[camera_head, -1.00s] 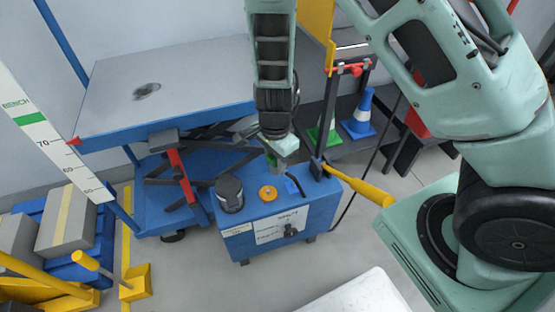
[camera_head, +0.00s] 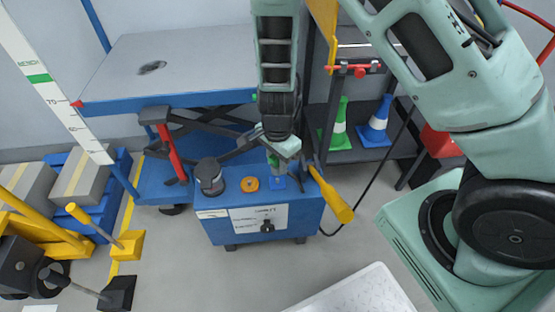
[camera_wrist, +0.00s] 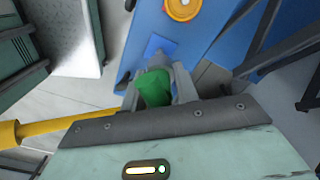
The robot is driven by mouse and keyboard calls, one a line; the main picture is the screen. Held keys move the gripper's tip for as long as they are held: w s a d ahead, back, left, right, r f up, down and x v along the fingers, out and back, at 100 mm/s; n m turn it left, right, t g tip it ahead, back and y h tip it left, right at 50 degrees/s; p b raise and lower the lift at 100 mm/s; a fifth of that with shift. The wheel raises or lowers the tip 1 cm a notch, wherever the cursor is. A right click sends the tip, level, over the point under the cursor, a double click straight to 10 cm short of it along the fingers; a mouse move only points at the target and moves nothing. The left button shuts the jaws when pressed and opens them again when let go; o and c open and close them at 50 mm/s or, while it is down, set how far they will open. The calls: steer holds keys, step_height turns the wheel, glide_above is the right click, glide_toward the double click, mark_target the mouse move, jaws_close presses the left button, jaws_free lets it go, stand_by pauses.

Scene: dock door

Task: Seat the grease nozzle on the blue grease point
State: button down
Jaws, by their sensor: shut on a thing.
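My gripper (camera_head: 275,164) is shut on a green piece, which I take for the grease nozzle (camera_wrist: 153,88), seen between the fingers in the wrist view. The blue grease point (camera_head: 279,183) is a small blue square on top of the blue cabinet (camera_head: 298,213), near its right end. In the head view the gripper is just above and behind it. The wrist view shows a blue square patch (camera_wrist: 159,46) just beyond the green piece. The nozzle's lower end is hidden, so I cannot tell whether it touches the grease point.
On the cabinet top, an orange round cap (camera_head: 250,184) and a dark cylinder (camera_head: 209,176) stand to the left. A yellow lever (camera_head: 334,199) sticks out at the right. A blue lift table (camera_head: 185,62) stands behind, with a green cone (camera_head: 340,122) and a blue cone (camera_head: 376,121) right of it.

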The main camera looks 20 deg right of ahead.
mark_target(277, 179)
steer(key=shift+f+b, duration=1.95)
steer(key=shift+f, duration=0.25)
steer(key=shift+r+p, duration=0.1)
steer(key=shift+p, duration=0.45)
steer(key=shift+f+b, duration=0.5)
steer(key=shift+f, duration=0.2)
steer(key=c, duration=1.3)
jaws_free()
steer(key=shift+c, duration=0.2)
steer(key=shift+r, duration=0.1)
step_height(277, 179, up, 11)
steer(key=p, duration=1.1)
steer(key=shift+p, duration=0.3)
